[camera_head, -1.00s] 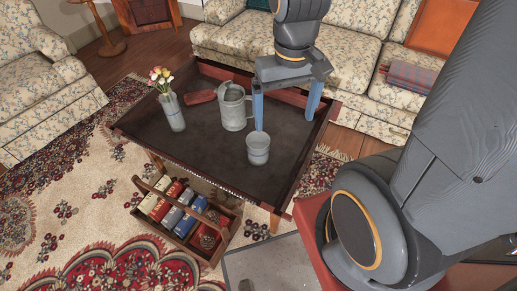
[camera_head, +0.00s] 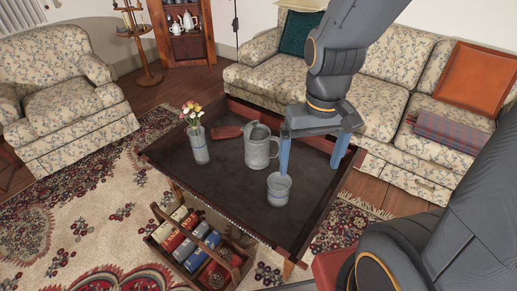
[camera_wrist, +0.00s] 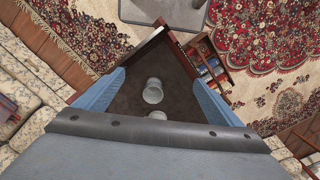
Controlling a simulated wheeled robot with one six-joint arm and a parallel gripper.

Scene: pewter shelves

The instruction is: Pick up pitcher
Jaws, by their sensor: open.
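The pitcher (camera_head: 258,148) is a grey metal jug with a handle. It stands upright on the dark tray-like coffee table (camera_head: 215,178). My gripper (camera_head: 313,160) is open and empty, pointing down above the table to the right of the pitcher in the head view. A grey cup (camera_head: 279,190) stands in front of the pitcher. In the wrist view, the cup (camera_wrist: 153,92) shows between the blue fingers. Another grey rim (camera_wrist: 157,115), probably the pitcher's, is mostly hidden by my gripper's body.
The table has a raised wooden rim. A wooden carrier with books (camera_head: 195,245) is on the rug below. A floral sofa (camera_head: 375,100) stands behind.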

